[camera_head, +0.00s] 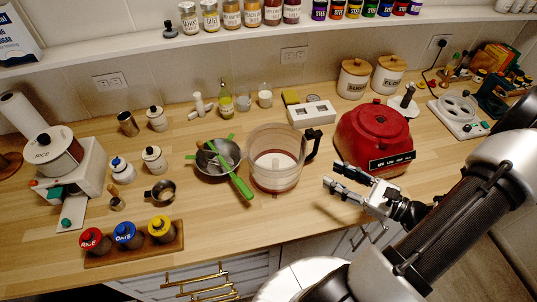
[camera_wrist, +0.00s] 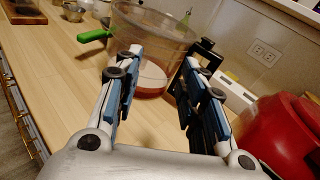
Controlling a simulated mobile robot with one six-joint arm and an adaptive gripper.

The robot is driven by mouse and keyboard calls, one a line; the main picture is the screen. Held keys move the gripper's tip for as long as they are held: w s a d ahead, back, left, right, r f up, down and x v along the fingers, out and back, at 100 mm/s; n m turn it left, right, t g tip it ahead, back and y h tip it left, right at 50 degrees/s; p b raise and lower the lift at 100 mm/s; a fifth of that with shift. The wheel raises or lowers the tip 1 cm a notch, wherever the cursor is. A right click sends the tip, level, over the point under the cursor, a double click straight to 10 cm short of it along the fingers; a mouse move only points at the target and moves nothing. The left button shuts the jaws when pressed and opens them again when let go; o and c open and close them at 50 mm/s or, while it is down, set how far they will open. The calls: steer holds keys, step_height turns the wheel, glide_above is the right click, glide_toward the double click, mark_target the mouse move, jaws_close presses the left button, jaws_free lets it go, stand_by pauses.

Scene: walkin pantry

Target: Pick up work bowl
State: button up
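The work bowl (camera_head: 275,160) is a clear, brownish-tinted tub with a black handle on its right side. It stands upright on the wooden counter. In the wrist view the work bowl (camera_wrist: 150,32) is beyond the fingertips, with its black handle behind the right finger. My gripper (camera_head: 331,175) is open and empty, to the right of the bowl and apart from it.
A white scale (camera_head: 312,112) is behind. The counter in front of the bowl is clear.

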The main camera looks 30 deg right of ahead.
steer(key=d+f+m+h, duration=0.1)
steer(key=s+d+f+m+t+h, duration=0.1)
steer(key=d+m+h, duration=0.1)
steer(key=s+d+f+m+t+h, duration=0.1)
steer(key=d+m+h, duration=0.1)
steer(key=shift+d, duration=0.25)
steer(key=shift+w+f+m+h, duration=0.15)
steer(key=shift+w+m+h, duration=0.15)
steer(key=shift+w, duration=0.05)
steer(key=b, duration=0.2)
glide_toward(315, 152)
steer(key=w+r, duration=0.2)
steer(key=w, duration=0.1)
steer(key=w+r, duration=0.1)
steer(key=w, duration=0.4)
steer(key=w+b, duration=0.1)
steer(key=w, duration=0.1)
steer(key=shift+w+a+r, duration=0.25)
steer(key=shift+w+a, duration=0.1)
steer(key=shift+a, duration=0.05)
steer(key=shift+c, duration=0.2)
jaws_close()
steer(key=shift+r, duration=0.1)
